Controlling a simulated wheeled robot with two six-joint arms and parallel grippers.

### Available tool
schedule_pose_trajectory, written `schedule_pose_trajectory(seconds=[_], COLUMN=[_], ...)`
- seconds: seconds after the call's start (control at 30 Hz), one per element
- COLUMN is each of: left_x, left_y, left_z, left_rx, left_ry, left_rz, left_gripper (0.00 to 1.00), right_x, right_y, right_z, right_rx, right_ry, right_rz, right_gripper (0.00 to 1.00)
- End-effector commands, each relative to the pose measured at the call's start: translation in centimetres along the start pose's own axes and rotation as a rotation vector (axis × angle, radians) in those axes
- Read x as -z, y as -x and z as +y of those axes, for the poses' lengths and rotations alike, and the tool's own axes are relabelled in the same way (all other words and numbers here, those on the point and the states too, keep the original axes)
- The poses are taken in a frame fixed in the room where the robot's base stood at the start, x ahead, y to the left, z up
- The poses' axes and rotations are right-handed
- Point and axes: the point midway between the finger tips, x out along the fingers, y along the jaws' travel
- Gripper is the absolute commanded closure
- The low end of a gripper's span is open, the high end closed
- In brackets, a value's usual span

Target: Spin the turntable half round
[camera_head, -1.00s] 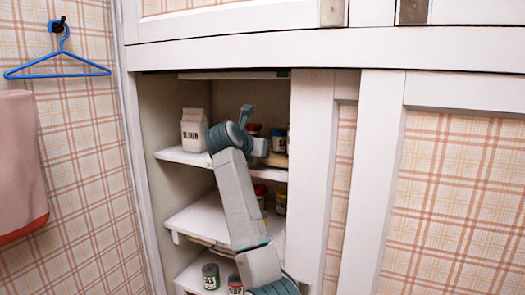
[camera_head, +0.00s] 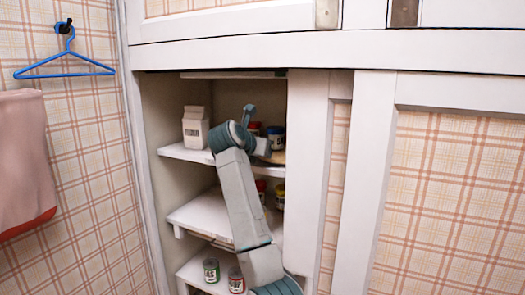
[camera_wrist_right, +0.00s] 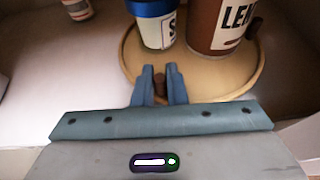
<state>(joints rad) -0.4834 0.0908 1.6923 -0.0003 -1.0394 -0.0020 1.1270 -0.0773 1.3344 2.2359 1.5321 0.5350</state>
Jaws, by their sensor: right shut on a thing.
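The turntable (camera_wrist_right: 215,88) is a round tan tray with a low rim; in the head view its edge (camera_head: 278,157) shows on the upper shelf. A white jar with a blue lid (camera_wrist_right: 156,28) and a brown jar with a label starting "LEN" (camera_wrist_right: 215,25) stand on it. A small brown peg (camera_wrist_right: 160,84) rises near the rim. My right gripper (camera_wrist_right: 160,75) is shut on this peg, one finger each side. In the head view my right arm reaches into the cupboard and covers part of the turntable. My left gripper is not in view.
A white flour carton (camera_head: 195,128) stands left on the same shelf (camera_head: 180,153). Lower shelves hold several cans, including a green one (camera_head: 211,270). A white cupboard panel (camera_head: 305,170) bounds the opening at right. A blue hanger (camera_head: 65,66) and pink towel (camera_head: 22,160) hang at left.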

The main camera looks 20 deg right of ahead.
Motion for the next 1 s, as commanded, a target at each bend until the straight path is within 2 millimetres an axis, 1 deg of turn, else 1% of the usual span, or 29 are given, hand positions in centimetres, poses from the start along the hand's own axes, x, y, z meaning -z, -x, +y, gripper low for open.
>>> schedule_pose_trajectory(seconds=[0.37,0.4,0.47,0.5,0.8,0.87,0.93,1.0], left_x=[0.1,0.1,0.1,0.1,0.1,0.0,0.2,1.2], left_y=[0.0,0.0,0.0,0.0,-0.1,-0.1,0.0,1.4], left_z=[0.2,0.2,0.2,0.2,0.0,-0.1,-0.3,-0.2], left_rx=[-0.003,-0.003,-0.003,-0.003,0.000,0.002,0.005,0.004], left_ry=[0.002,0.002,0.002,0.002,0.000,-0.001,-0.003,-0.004], left_rz=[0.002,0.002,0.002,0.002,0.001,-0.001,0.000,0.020], left_gripper=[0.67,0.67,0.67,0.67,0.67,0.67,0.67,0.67], right_x=[-0.1,-0.1,-0.1,-0.1,0.0,0.0,0.1,0.1], right_y=[-0.1,-0.1,-0.1,-0.1,0.2,0.7,1.6,3.0], right_z=[-0.2,-0.2,-0.1,-0.1,0.0,0.0,0.0,0.0], right_rx=[0.004,0.004,0.004,0.003,0.000,-0.001,-0.002,-0.003], right_ry=[0.000,0.000,0.000,0.000,-0.001,-0.001,-0.002,-0.003], right_rz=[-0.003,-0.003,-0.003,-0.002,-0.001,-0.001,-0.001,-0.002], right_gripper=[1.00,0.83,0.71,0.67,0.67,0.67,0.67,0.67])
